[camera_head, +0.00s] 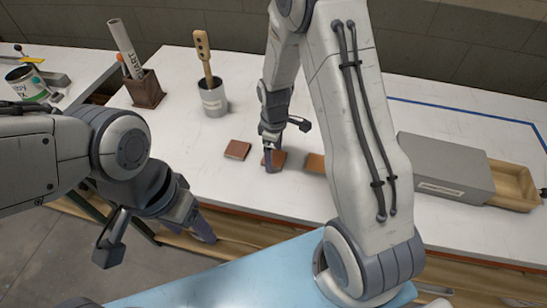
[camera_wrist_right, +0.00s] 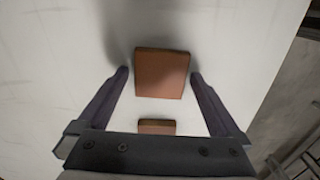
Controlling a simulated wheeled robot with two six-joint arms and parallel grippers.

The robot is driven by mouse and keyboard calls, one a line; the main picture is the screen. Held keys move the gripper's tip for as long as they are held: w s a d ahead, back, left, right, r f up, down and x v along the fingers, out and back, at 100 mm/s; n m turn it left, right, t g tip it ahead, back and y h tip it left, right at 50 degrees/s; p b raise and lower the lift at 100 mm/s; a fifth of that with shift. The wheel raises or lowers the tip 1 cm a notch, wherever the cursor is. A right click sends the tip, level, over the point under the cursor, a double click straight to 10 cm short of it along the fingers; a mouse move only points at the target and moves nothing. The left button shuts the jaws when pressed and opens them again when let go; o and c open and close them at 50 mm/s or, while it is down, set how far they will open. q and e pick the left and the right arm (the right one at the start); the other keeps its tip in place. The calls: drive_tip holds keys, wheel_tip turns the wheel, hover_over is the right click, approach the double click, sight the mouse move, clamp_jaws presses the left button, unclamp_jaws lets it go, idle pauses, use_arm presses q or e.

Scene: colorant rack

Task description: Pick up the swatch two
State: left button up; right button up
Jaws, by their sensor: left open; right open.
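Three small brown square swatches lie in a row on the white table: a left one (camera_head: 237,149), a middle one (camera_head: 279,158) and a right one (camera_head: 315,163) partly hidden by my right arm. None shows a readable number. My right gripper (camera_head: 272,165) is over the middle swatch. In the right wrist view, a swatch (camera_wrist_right: 162,74) lies between and just ahead of the open fingertips (camera_wrist_right: 159,74), apart from both. Another swatch (camera_wrist_right: 156,127) shows nearer the gripper's base. My left gripper (camera_head: 160,238) is open and empty, low off the table's front edge.
A grey cup (camera_head: 213,100) with a wooden stick and a brown holder (camera_head: 145,89) with a rolled chart stand at the back left. A grey box (camera_head: 445,166) with a wooden drawer (camera_head: 513,187) is at the right. A paint can (camera_head: 27,84) is on the far-left table.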

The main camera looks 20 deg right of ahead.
drive_tip(key=c, duration=1.2)
